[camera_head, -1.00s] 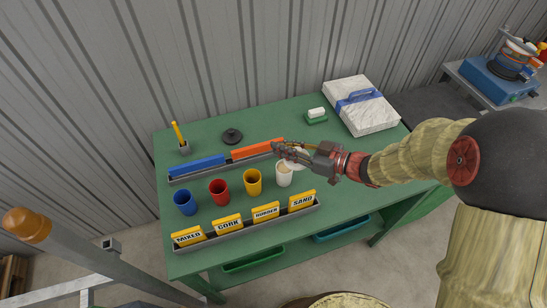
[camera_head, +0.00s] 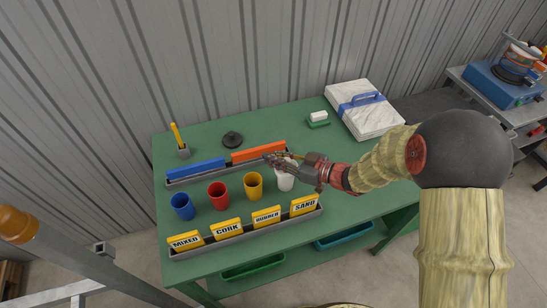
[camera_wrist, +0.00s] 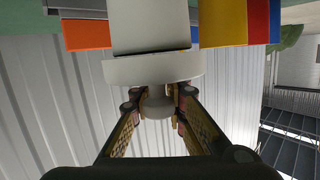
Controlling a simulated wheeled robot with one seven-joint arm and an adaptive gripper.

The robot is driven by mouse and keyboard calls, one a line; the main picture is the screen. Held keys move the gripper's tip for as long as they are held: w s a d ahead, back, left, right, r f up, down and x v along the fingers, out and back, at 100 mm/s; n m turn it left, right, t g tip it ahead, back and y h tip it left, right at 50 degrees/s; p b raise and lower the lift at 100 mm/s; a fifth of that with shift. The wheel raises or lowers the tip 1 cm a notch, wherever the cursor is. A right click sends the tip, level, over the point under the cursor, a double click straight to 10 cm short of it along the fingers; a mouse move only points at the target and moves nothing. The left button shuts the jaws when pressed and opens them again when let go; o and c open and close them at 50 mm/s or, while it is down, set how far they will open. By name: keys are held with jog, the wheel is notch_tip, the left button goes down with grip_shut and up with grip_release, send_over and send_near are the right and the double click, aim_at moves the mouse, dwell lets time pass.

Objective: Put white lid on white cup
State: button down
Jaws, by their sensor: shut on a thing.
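The white cup (camera_head: 285,180) stands upright on the green table at the right end of a row of cups. My gripper (camera_head: 274,158) is over its rim in the head view. In the wrist view, my gripper (camera_wrist: 158,100) is shut on the knob of the white lid (camera_wrist: 153,69). The lid's disc lies across the mouth of the white cup (camera_wrist: 150,25), roughly in line with it. Whether it touches the rim I cannot tell. In the head view my gripper hides much of the lid.
Yellow (camera_head: 253,184), red (camera_head: 218,195) and blue (camera_head: 182,206) cups stand to the left. A tray with yellow labels (camera_head: 246,229) lies in front, and a tray with blue and orange blocks (camera_head: 195,168) behind. A dark lid (camera_head: 232,138) lies farther back.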

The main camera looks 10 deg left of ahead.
jog(key=shift+f, duration=0.5)
jog(key=shift+f, duration=0.1)
jog(key=c, duration=1.8)
grip_release()
jog(key=shift+o, duration=0.3)
